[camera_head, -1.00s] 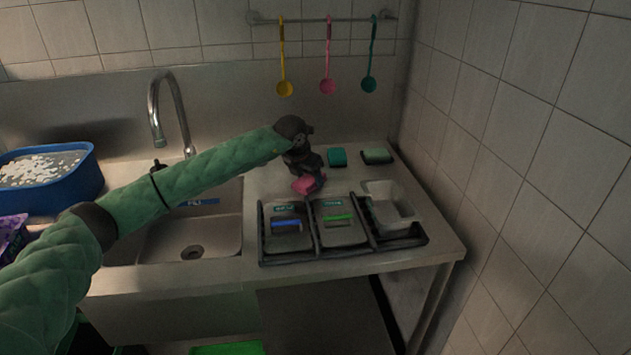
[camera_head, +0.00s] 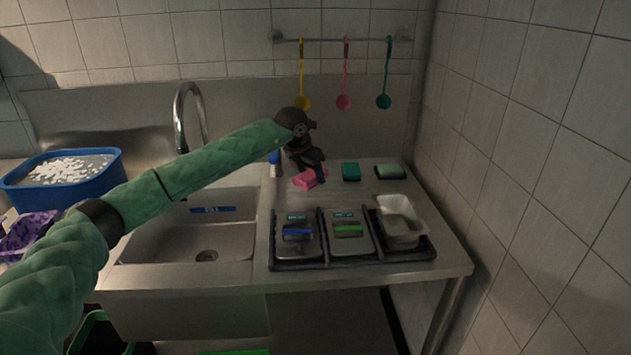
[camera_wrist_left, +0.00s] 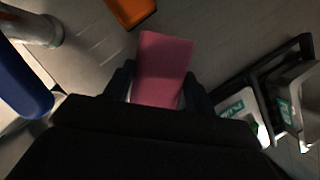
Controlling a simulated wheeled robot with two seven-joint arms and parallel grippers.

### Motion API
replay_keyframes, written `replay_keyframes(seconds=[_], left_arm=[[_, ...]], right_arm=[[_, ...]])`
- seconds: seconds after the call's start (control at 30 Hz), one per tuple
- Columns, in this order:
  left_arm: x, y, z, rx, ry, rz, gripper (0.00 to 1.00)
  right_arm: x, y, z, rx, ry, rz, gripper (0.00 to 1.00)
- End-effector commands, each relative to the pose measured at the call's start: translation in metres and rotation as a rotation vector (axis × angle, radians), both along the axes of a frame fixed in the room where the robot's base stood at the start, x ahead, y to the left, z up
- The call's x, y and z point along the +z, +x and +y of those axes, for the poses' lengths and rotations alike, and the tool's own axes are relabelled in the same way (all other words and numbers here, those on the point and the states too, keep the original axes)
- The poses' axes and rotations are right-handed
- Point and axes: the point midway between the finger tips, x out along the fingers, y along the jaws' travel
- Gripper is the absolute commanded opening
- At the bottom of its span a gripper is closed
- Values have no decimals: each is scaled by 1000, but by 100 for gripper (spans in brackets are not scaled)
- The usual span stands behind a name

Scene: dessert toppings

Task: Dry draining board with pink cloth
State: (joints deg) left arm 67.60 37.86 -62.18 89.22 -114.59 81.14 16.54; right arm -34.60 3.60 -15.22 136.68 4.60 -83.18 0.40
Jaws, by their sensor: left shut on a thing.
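The pink cloth (camera_head: 306,180) looks like a small folded block low over or on the draining board; I cannot tell whether it touches. My left gripper (camera_head: 312,170) reaches down from the left and is shut on it. In the left wrist view the pink cloth (camera_wrist_left: 162,68) sits between the two dark fingers. The draining board (camera_head: 352,193) is the grey steel surface right of the sink. My right gripper is not in view.
A teal sponge (camera_head: 351,172) and a green sponge (camera_head: 389,171) lie right of the cloth. A black rack (camera_head: 345,263) holds lidded containers and an open tub (camera_head: 400,222) in front. The sink (camera_head: 185,245) lies left. A blue-capped bottle (camera_head: 274,165) stands behind the gripper.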

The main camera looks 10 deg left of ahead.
Motion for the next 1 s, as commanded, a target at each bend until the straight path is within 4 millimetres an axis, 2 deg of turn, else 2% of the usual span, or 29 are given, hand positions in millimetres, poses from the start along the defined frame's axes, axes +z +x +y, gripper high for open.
replay_keyframes(seconds=[0.1, 0.23, 0.8, 0.93, 1.0], left_arm=[[12, 2, 6, 0, 0, 0, 34], [18, 4, 10, 0, 0, 0, 34], [19, 3, 11, -2, 0, 0, 34], [20, -1, 10, -43, 0, 0, 34], [21, -7, 9, -100, -2, 1, 34]], right_arm=[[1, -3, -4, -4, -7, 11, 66], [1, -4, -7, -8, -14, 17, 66], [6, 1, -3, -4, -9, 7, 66], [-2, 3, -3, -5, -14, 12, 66], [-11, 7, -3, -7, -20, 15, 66]])
